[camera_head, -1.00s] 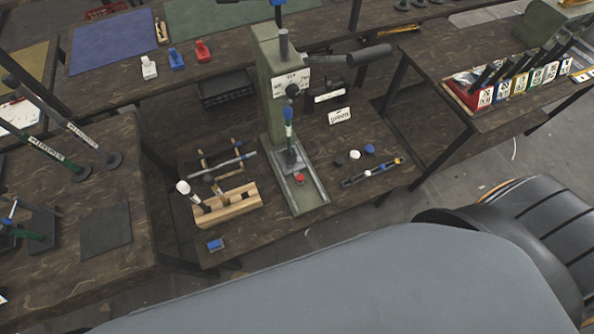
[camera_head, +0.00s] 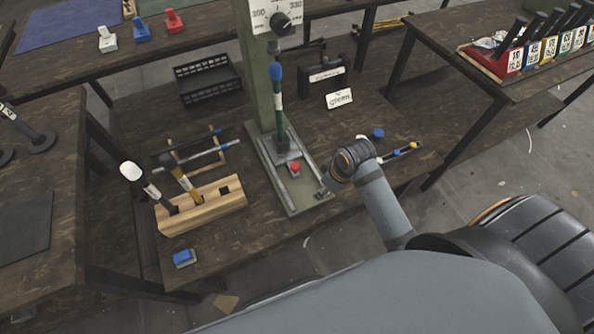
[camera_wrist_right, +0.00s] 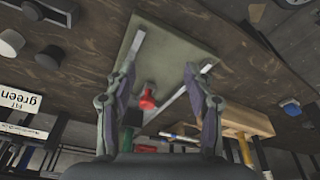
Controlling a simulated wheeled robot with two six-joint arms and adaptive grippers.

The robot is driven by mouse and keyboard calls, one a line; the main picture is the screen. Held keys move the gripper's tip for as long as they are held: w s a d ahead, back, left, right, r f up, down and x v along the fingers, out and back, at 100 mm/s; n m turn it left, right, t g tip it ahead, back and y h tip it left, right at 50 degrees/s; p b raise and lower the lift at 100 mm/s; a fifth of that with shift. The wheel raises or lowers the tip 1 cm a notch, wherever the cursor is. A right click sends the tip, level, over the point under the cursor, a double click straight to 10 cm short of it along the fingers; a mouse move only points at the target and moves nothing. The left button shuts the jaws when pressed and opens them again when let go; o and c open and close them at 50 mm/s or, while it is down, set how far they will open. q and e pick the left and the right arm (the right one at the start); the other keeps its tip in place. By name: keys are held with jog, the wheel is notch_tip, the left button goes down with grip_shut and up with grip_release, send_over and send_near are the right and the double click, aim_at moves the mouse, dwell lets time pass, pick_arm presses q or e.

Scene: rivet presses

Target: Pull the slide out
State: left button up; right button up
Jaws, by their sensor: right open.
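The green press (camera_head: 262,95) stands on the middle table, with a flat base plate (camera_head: 301,200) and two light rails. Between the rails sits the small grey slide (camera_head: 281,152), with a red knob (camera_head: 295,168) at its near end. My right gripper (camera_head: 324,190) is over the front right part of the base plate, partly hidden by its own wrist. In the right wrist view its two fingers (camera_wrist_right: 162,75) are spread apart and empty, and the red knob (camera_wrist_right: 148,98) shows between them, apart from both. The base plate (camera_wrist_right: 160,50) lies beyond the fingertips. My left gripper is not in view.
A wooden block (camera_head: 203,208) holding upright tools stands left of the base plate, with a blue-topped piece (camera_head: 184,258) in front. A tool strip (camera_head: 402,153) and blue cap (camera_head: 377,133) lie right of my wrist.

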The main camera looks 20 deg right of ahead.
aim_at(296, 166)
jog(key=w+r+n+g+y, duration=0.1)
jog(key=w+r+n+y, duration=0.1)
jog(key=w+r+n, duration=0.3)
jog(key=w+r+n+y, duration=0.1)
jog(key=w+n, duration=0.2)
jog(key=w, duration=0.4)
jog(key=x, duration=0.3)
jog(key=b+x, duration=0.1)
jog(key=x, duration=0.3)
jog(key=b+x, duration=0.1)
jog(key=x, duration=0.2)
jog(key=shift+s+a+f, duration=0.2)
jog(key=shift+s+f, duration=0.15)
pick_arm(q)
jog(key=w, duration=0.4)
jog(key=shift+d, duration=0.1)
pick_arm(e)
grip_shut()
